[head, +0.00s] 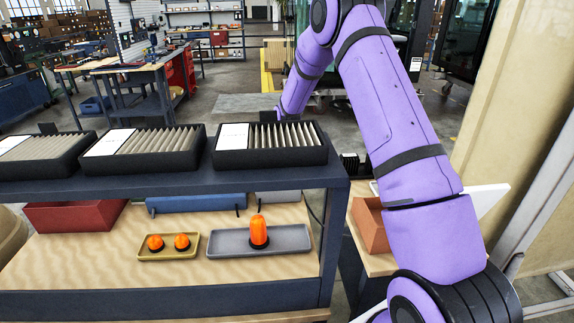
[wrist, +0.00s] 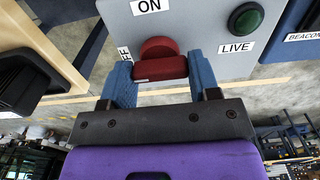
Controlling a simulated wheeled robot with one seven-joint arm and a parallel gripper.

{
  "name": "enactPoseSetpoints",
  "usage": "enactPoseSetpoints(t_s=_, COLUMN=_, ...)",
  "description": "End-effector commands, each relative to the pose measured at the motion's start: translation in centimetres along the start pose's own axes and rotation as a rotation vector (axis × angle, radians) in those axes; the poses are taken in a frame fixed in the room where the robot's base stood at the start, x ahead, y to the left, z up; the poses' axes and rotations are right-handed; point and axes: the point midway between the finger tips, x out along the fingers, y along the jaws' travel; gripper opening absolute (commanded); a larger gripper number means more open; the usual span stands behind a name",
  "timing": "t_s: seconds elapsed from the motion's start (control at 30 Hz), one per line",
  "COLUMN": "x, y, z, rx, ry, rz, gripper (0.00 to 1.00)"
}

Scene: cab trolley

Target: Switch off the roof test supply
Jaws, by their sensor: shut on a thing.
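In the wrist view a red rotary switch handle (wrist: 160,69) sits on a grey panel (wrist: 205,38). An ON label (wrist: 149,6) is above it and an OFF label (wrist: 124,57), partly covered by a finger, is at its left. My gripper (wrist: 161,66) is shut on the red handle, with one blue finger on each side. The handle's bar lies roughly crosswise in the picture; its exact setting is hard to tell. A dark green lamp (wrist: 246,20) with a LIVE label (wrist: 236,48) is to the right. The gripper and switch are hidden in the head view.
A blue part labelled BEACON (wrist: 304,37) is at the right edge of the wrist view. In the head view a dark trolley (head: 170,187) carries black filter trays (head: 268,157). Its lower shelf holds orange beacons (head: 258,230) in shallow trays. A beige panel (head: 505,100) stands at right.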

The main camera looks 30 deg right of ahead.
Motion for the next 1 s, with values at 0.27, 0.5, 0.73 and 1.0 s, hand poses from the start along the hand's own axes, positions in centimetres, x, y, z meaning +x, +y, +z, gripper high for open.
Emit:
enactPoseSetpoints(t_s=0.27, x=-0.1, y=0.0, z=0.0, rx=-0.001, ry=0.002, rz=0.0, gripper=0.77)
enactPoseSetpoints(t_s=0.5, x=0.0, y=0.0, z=0.0, rx=0.0, ry=0.001, rz=0.0, gripper=0.81)
enactPoseSetpoints(t_s=0.73, x=-1.5, y=0.0, z=-0.1, rx=0.0, ry=0.003, rz=0.0, gripper=0.81)
enactPoseSetpoints(t_s=1.0, x=-6.4, y=-0.1, z=-0.1, rx=0.0, ry=0.005, rz=-0.001, gripper=0.81)
